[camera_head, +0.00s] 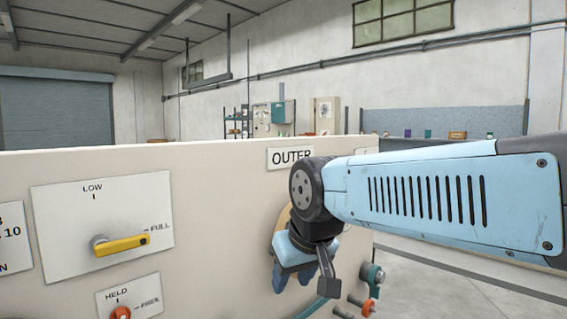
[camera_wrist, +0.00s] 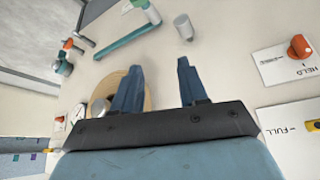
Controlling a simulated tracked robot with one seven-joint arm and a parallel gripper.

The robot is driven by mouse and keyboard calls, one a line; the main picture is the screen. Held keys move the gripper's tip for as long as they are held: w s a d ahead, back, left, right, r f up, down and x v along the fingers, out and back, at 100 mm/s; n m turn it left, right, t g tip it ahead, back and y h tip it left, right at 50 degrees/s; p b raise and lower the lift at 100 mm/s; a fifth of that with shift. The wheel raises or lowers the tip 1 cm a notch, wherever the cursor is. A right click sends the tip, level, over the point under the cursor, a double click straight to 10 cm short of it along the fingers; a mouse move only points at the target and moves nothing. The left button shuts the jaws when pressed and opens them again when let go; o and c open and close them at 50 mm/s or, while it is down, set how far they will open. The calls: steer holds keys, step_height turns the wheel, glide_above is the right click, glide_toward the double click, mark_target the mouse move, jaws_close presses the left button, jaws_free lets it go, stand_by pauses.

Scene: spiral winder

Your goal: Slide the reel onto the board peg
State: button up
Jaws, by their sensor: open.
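The beige board (camera_head: 215,190) fills the head view's lower left and carries an OUTER label (camera_head: 290,157). My gripper (camera_head: 303,282) hangs close in front of its right end. In the wrist view my gripper (camera_wrist: 160,68) is open, its two blue fingers apart with nothing between them. A tan round disc (camera_wrist: 106,86), which looks like the reel, is at the board behind the left finger, partly hidden, with a grey round hub (camera_wrist: 100,108). Its edge shows above my gripper in the head view (camera_head: 283,218). A bare grey peg (camera_wrist: 183,27) stands out from the board beyond the fingers.
A teal crank arm (camera_wrist: 127,40) and a teal fitting with a red knob (camera_head: 369,307) stick out near the board's right end. A yellow lever (camera_head: 122,244) and a red HELD/FREE knob (camera_head: 121,313) are to the left. Open floor lies right of the board.

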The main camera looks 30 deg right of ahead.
steer(key=shift+o, duration=1.4)
steer(key=shift+w+d+r, duration=0.15)
steer(key=shift+w+r, duration=0.1)
steer(key=shift+o, duration=1.1)
steer(key=shift+w+d+r+n+h, duration=0.1)
steer(key=shift+w+r+n+h, duration=0.2)
steer(key=shift+w+r+n, duration=0.85)
steer(key=w+d+r+n+g+h, duration=0.2)
steer(key=w+d+r+n, duration=0.5)
steer(key=w+n, duration=0.35)
steer(key=w+d+r+n+g+h, duration=0.2)
steer(key=w+d+r+n, duration=0.45)
steer(key=w+n, duration=0.35)
steer(key=shift+m, duration=0.4)
steer(key=x, duration=1.3)
steer(key=shift+w+a+f, duration=0.2)
steer(key=shift+w+f, duration=0.1)
steer(key=shift+f, duration=0.1)
steer(key=shift+c, duration=0.4)
jaws_close()
